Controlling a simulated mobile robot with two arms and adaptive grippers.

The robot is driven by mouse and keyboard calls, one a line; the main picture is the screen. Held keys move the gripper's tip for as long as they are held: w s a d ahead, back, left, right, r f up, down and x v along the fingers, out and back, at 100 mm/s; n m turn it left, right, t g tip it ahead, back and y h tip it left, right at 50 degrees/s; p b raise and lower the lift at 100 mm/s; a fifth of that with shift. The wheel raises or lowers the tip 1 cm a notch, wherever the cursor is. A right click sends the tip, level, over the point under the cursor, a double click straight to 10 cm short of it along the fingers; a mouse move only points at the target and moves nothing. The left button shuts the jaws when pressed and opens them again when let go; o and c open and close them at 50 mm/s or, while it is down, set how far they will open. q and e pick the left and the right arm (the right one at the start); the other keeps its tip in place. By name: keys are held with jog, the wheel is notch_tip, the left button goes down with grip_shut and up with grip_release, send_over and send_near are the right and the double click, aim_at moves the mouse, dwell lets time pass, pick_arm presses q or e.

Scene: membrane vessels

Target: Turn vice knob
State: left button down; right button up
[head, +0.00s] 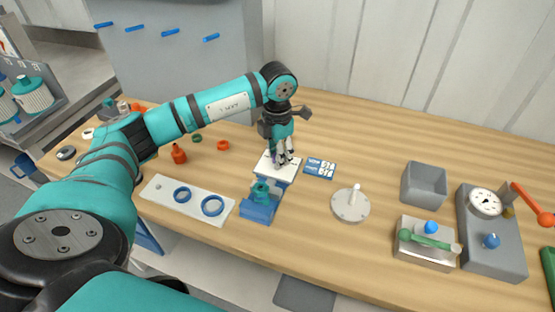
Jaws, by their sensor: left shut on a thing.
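A small blue vice (258,211) stands near the front edge of the wooden table, left of the middle, with a teal round part (261,189) on top. Directly behind it is a white plate (267,170). My left gripper (282,161) points down over this plate, behind the teal part. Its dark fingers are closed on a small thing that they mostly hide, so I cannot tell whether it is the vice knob. My right gripper is not in view.
A blue-and-white card (320,169) lies right of my left gripper. A round grey disc with a white peg (350,204) stands further right. A white strip with blue rings (157,191) lies left.

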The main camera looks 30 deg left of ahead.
pick_arm(q)
jog(key=m+b, duration=0.2)
jog(key=m, duration=0.1)
jog(key=shift+w+m, duration=0.1)
jog(key=shift+m, duration=0.2)
jog(key=shift+r+m+b, duration=0.1)
jog(key=shift+m+b, duration=0.8)
jog(key=shift+m, duration=0.9)
jog(key=shift+a, duration=0.1)
jog(key=c, duration=0.9)
grip_release()
jog(key=shift+c, duration=0.2)
jog(key=shift+r, duration=0.2)
notch_tip(320, 180, up, 12)
jog(key=shift+f, duration=0.2)
